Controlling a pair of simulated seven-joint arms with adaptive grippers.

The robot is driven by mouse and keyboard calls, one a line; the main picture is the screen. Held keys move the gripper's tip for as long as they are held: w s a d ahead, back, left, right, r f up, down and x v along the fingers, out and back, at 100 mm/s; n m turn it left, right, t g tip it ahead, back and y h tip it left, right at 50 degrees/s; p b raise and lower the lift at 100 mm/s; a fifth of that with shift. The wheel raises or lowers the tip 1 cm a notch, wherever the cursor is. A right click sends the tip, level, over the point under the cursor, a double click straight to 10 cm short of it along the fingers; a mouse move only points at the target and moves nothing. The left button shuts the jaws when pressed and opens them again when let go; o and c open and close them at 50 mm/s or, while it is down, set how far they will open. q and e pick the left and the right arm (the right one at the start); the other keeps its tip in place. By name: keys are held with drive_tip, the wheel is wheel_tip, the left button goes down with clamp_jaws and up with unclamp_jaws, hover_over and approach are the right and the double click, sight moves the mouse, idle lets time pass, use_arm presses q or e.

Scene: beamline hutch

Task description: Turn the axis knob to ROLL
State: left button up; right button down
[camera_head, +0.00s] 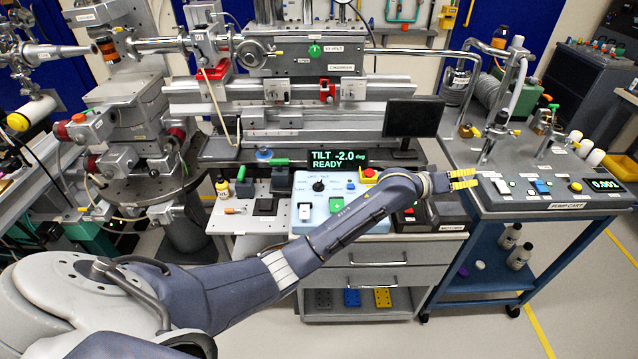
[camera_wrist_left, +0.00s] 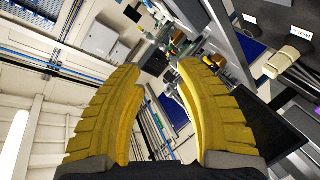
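The axis knob (camera_head: 319,186) is a small black dial on the pale blue control box (camera_head: 309,221) on the bench. The green-lettered display (camera_head: 337,160) above it reads "TILT -2.0 deg READY". The labels around the knob are too small to read. My left gripper (camera_head: 463,179) is well to the right of the knob, near the pump cart, with my left arm crossing in front of the box's right part. Its ribbed yellow fingers also show in the left wrist view (camera_wrist_left: 157,85), apart with nothing between them. My right gripper is not in view.
A red button (camera_head: 369,175) sits at the box's back right. A dark monitor (camera_head: 412,118) stands behind my left wrist. The pump cart (camera_head: 560,206) with valves and bottles is at right.

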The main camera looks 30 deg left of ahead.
use_arm(q)
drive_tip(key=w+a+r+y, duration=0.4)
drive_tip(key=a+r, duration=0.4)
drive_tip(key=a, duration=0.4)
drive_tip(key=g+y, duration=0.6)
drive_tip(key=g, duration=0.3)
hover_over(318, 183)
drive_tip(key=s+d, duration=0.1)
drive_tip(key=s, duration=0.5)
wheel_tip(318, 183, down, 6)
drive_tip(key=shift+t, duration=0.3)
drive_tip(key=x, duration=1.6)
drive_tip(key=shift+f, duration=0.3)
drive_tip(key=shift+o, duration=0.3)
clamp_jaws()
